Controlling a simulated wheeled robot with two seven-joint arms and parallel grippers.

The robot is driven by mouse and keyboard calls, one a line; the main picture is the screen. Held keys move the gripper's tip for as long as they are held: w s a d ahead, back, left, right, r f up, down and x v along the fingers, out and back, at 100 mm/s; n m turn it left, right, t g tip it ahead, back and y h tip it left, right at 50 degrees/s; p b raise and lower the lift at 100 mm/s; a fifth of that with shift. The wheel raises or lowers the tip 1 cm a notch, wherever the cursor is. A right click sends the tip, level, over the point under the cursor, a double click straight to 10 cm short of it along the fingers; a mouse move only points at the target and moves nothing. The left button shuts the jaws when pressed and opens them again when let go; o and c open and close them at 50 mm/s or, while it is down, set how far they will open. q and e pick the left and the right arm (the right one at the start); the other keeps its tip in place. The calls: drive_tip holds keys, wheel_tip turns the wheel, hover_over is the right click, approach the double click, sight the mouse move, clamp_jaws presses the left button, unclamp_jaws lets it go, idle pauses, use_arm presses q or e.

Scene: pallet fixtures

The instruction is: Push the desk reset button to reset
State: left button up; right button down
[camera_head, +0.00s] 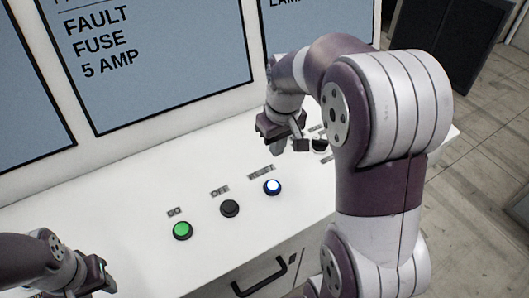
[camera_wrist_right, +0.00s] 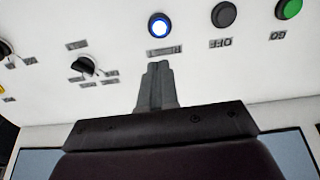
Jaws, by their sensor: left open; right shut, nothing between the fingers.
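The reset button (camera_head: 272,187) is blue with a pale centre and a dark ring, on the white desk top (camera_head: 130,225). A label reading RESET lies just behind it. The reset button also shows in the right wrist view (camera_wrist_right: 159,26), beyond the fingertips. My right gripper (camera_head: 280,148) is shut and empty, held above the desk behind and slightly right of the button, apart from it. Its closed fingers (camera_wrist_right: 155,72) point toward the button in the right wrist view. My left gripper (camera_head: 108,285) is open at the lower left, partly cut off by the frame edge.
A black OFF button (camera_head: 230,208) and a green GO button (camera_head: 182,230) stand left of the reset button. A black knob (camera_head: 319,144) is to the right, partly hidden by my right arm. Upright panels (camera_head: 150,60) stand behind. A black handle (camera_head: 260,277) is on the desk front.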

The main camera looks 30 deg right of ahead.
sight(273, 186)
drive_tip(key=f+p, duration=0.1)
drive_tip(key=f, duration=0.3)
drive_tip(key=f+p, duration=0.1)
drive_tip(key=f, duration=0.3)
drive_tip(key=f+p, duration=0.1)
drive_tip(key=f, duration=0.3)
drive_tip(key=shift+w+a+f+p, duration=0.1)
drive_tip(key=shift+w+f+p, duration=0.25)
drive_tip(key=shift+p, duration=0.05)
drive_tip(key=shift+w+f, duration=0.15)
drive_tip(key=shift+f, duration=0.35)
use_arm(q)
drive_tip(key=r, duration=0.2)
drive_tip(key=s+r, duration=0.1)
drive_tip(key=r, duration=0.1)
drive_tip(key=shift+s, duration=0.15)
use_arm(e)
drive_tip(key=shift+s, duration=0.2)
use_arm(q)
drive_tip(key=shift+a, duration=0.1)
use_arm(e)
drive_tip(key=shift+f, duration=0.1)
